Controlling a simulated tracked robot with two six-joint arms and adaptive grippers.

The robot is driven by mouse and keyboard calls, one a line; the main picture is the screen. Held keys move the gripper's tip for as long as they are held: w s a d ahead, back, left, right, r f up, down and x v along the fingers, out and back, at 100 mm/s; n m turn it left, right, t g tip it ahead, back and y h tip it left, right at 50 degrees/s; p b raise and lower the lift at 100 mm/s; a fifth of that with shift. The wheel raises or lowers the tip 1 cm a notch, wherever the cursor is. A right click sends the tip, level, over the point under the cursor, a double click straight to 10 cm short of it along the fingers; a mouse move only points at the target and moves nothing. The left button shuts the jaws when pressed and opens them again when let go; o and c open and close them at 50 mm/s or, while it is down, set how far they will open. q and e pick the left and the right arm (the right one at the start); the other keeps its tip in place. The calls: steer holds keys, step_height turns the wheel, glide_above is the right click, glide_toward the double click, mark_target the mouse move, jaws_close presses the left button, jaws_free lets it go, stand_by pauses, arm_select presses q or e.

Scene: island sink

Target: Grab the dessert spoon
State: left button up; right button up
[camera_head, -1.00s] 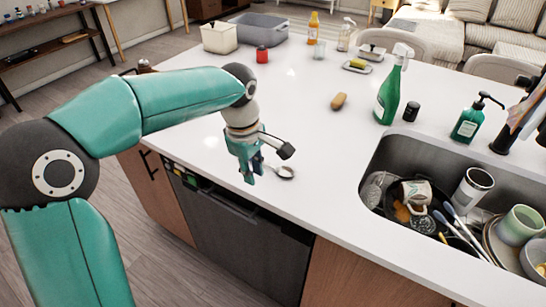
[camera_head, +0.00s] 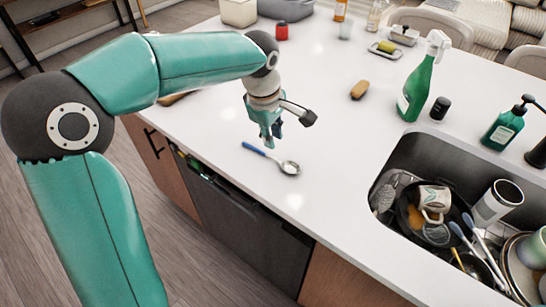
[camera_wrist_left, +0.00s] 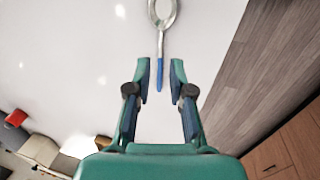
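The dessert spoon (camera_head: 271,159) lies on the white counter near its front edge, with a blue handle and a metal bowl toward the right. My left gripper (camera_head: 271,140) is above the counter, just behind the spoon in the head view. In the left wrist view the spoon (camera_wrist_left: 161,46) lies ahead, its blue handle end pointing between the fingertips. My right gripper is not in view.
The sink (camera_head: 402,157) with dishes is to the right. A green spray bottle (camera_head: 420,80), a dark jar (camera_head: 440,108) and a soap bottle (camera_head: 506,124) stand behind it. A brown brush (camera_head: 359,90) lies mid-counter. The counter around the spoon is clear.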

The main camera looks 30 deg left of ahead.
mark_target(276, 159)
arm_select(q)
steer(key=f, duration=0.3)
steer(key=w+f, duration=0.1)
steer(key=f, duration=0.2)
steer(key=f+p, duration=0.1)
steer(key=f, duration=0.1)
steer(key=shift+w+a+f, duration=0.1)
steer(key=shift+w+f, duration=0.2)
steer(key=shift+f, duration=0.1)
jaws_close()
